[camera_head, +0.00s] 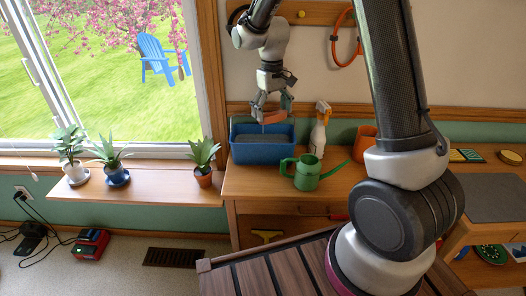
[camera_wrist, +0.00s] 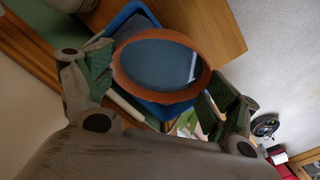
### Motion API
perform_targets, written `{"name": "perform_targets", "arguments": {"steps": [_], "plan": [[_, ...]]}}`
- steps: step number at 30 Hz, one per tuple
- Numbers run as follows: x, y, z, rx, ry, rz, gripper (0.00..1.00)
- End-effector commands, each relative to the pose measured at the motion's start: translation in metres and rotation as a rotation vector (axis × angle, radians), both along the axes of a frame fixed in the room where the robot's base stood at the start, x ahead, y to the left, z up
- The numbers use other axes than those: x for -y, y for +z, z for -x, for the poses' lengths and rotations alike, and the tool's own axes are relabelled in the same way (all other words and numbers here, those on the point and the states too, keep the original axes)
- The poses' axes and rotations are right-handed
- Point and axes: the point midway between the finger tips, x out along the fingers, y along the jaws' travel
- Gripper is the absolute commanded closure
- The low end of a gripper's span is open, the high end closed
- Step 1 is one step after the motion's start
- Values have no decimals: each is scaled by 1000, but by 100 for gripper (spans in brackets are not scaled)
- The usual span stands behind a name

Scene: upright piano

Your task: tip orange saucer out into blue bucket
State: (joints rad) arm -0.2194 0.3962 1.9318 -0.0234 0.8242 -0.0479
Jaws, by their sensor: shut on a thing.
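The orange saucer (camera_head: 273,117) is in my gripper (camera_head: 272,104), above the blue bucket (camera_head: 262,156) on the wooden worktop. In the head view the saucer looks tilted, its left side lower. A thin pale streak shows under it, over the bucket. In the wrist view the saucer's orange rim (camera_wrist: 124,79) lies between the two fingers of my gripper (camera_wrist: 162,88), around a smooth blue-grey inside with a bright glint. I cannot tell how much it holds. The bucket's blue edge (camera_wrist: 133,14) shows behind it. The bucket's inside looks grey-blue in the head view.
A green watering can (camera_head: 308,175) stands in front of the bucket's right side. A white spray bottle (camera_head: 319,130) and an orange pot (camera_head: 364,144) stand to the right. Potted plants (camera_head: 204,160) line the sill at left. An orange hoop (camera_head: 343,40) hangs on the wall.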

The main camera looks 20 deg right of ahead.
Motion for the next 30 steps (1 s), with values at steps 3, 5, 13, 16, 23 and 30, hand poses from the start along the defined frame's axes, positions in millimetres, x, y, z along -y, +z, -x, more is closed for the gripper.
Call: {"name": "perform_targets", "arguments": {"steps": [3,5,13,16,23,30], "plan": [[0,0,0,0,0,0,37],[0,0,0,0,0,0,37],[0,0,0,1,0,0,37],[0,0,0,1,0,0,37],[0,0,0,1,0,0,37],[-1,3,-4,-57,1,19,37]]}}
